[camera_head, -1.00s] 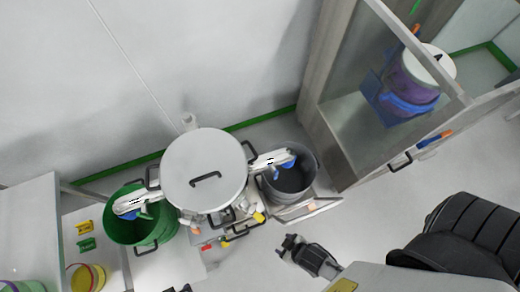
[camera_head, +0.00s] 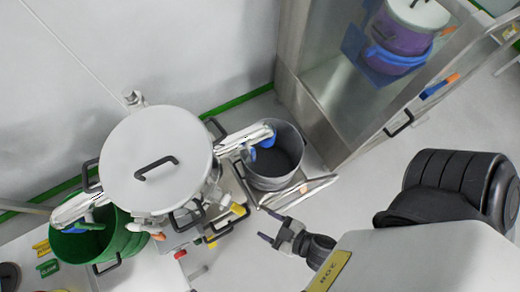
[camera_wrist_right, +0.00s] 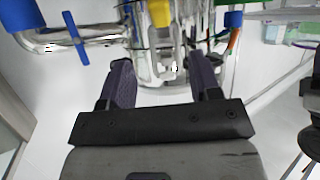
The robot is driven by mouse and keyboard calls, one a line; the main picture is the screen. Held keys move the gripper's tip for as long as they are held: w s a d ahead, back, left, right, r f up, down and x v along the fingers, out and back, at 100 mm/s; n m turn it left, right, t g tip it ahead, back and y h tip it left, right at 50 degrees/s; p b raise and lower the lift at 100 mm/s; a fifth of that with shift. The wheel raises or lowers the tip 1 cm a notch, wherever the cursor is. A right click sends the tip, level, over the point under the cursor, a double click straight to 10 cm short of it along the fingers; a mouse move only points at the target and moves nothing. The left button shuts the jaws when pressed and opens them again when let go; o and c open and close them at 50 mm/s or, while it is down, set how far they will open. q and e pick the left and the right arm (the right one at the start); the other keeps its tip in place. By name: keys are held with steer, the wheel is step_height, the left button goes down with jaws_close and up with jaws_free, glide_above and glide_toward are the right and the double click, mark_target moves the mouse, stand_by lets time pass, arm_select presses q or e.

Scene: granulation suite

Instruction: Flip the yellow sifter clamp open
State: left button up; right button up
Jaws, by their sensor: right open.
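The sifter (camera_head: 155,155) is a large round white-lidded vessel at left in the head view, with a black lid handle. The yellow clamp (camera_head: 238,209) appears as a small yellow piece low on the sifter's right side. A yellow part, likely the same clamp, shows at the top of the right wrist view (camera_wrist_right: 160,12), ahead of the fingers. My right gripper (camera_head: 268,224) is open and empty, to the right of the clamp and apart from it. Its two dark fingers (camera_wrist_right: 160,75) are spread in the wrist view. My left gripper is not in view.
A green bucket (camera_head: 118,240) stands under the sifter's left spout and a grey bucket (camera_head: 270,180) under its right spout. A glass-fronted cabinet (camera_head: 310,110) stands right. Open floor lies below it.

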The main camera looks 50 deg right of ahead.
mark_target(239, 210)
steer(key=x, duration=1.4)
steer(key=shift+f+b, duration=0.15)
steer(key=shift+b, duration=0.2)
steer(key=shift+s, duration=0.1)
jaws_close()
